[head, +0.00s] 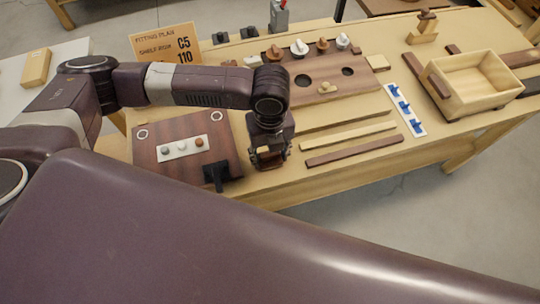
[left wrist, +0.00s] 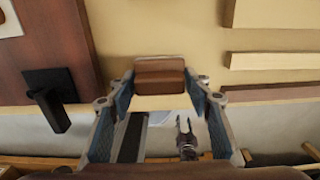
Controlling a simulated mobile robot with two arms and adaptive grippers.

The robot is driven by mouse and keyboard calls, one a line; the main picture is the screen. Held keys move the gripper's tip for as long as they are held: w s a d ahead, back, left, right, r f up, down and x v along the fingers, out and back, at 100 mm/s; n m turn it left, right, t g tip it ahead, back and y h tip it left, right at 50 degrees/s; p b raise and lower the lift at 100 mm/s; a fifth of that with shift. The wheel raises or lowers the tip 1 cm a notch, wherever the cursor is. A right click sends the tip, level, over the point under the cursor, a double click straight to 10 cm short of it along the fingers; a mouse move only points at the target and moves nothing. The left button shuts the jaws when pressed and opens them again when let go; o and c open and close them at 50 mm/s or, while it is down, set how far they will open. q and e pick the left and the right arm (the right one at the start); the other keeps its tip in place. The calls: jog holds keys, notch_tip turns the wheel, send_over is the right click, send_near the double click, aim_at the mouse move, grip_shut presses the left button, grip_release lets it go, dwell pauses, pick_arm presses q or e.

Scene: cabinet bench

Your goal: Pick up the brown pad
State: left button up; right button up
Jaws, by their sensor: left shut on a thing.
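The brown pad (left wrist: 160,75) is a small brown block with a lighter front face. It sits between the two fingertips of my left gripper (left wrist: 160,88) in the left wrist view, with a finger against each side. In the head view my left gripper (head: 268,157) points down over the bench's front edge strip, just right of the dark brown panel. The pad is small and partly hidden by the fingers there. I cannot tell whether the pad is clear of the bench top.
The dark brown panel (head: 160,140) carries a white strip of knobs and a black handle (head: 215,175). Wooden strips (head: 350,135) lie to the right. Farther right are a white strip with blue hooks (head: 405,108) and an open wooden box (head: 475,85). A sign (head: 166,45) stands behind.

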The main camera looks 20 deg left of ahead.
aim_at(270, 155)
pick_arm(q)
notch_tip(270, 155, up, 19)
jog(key=shift+r, duration=0.2)
jog(key=o, duration=0.5)
jog(key=c, duration=0.4)
notch_tip(270, 155, down, 20)
jog(key=p, duration=0.7)
